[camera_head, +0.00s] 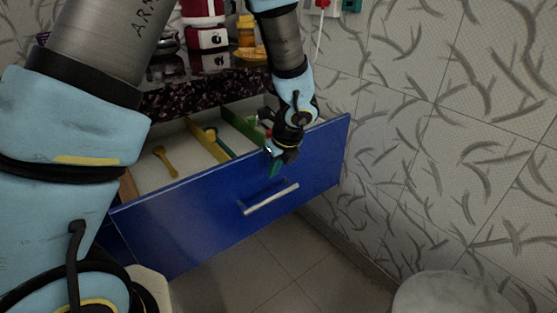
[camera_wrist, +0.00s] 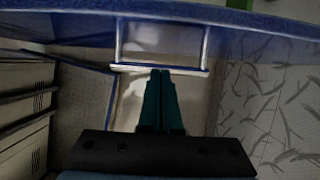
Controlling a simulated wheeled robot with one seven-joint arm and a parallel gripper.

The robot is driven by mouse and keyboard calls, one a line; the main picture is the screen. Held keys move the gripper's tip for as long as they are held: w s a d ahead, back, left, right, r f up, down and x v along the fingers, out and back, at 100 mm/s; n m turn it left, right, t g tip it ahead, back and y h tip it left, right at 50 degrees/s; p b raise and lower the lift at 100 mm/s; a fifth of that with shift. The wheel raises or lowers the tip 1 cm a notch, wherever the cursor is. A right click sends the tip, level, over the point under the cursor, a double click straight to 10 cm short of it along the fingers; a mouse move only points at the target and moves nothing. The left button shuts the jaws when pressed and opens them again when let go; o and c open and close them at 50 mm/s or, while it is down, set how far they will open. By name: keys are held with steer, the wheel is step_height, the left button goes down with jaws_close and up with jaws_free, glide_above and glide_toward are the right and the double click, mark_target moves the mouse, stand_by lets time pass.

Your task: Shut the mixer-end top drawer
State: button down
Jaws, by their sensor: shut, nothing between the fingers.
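The blue top drawer (camera_head: 215,207) stands pulled out under the dark counter, near the patterned wall. Its silver bar handle (camera_head: 270,198) is on the front panel. The handle also shows in the wrist view (camera_wrist: 140,69). My gripper (camera_head: 275,170) is in front of the drawer's upper front, above the handle in the head view. In the wrist view my gripper's green fingers (camera_wrist: 161,73) are together and empty, with their tips appearing at the handle bar. I cannot tell whether they touch it.
Inside the drawer are a yellow utensil (camera_head: 165,162) and coloured dividers (camera_head: 243,125). A red and white mixer (camera_head: 207,30) stands on the dark speckled counter (camera_head: 190,98). A round pale object (camera_head: 450,294) is at lower right. The tiled floor (camera_head: 265,260) before the drawer is clear.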

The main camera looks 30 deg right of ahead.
mark_target(265, 161)
steer(key=shift+w+a+r+p, duration=0.1)
steer(key=shift+w+a+p, duration=0.1)
steer(key=shift+w, duration=0.75)
steer(key=shift+w+a+r+p, duration=0.1)
steer(key=shift+w+a, duration=0.05)
steer(key=shift+w, duration=0.8)
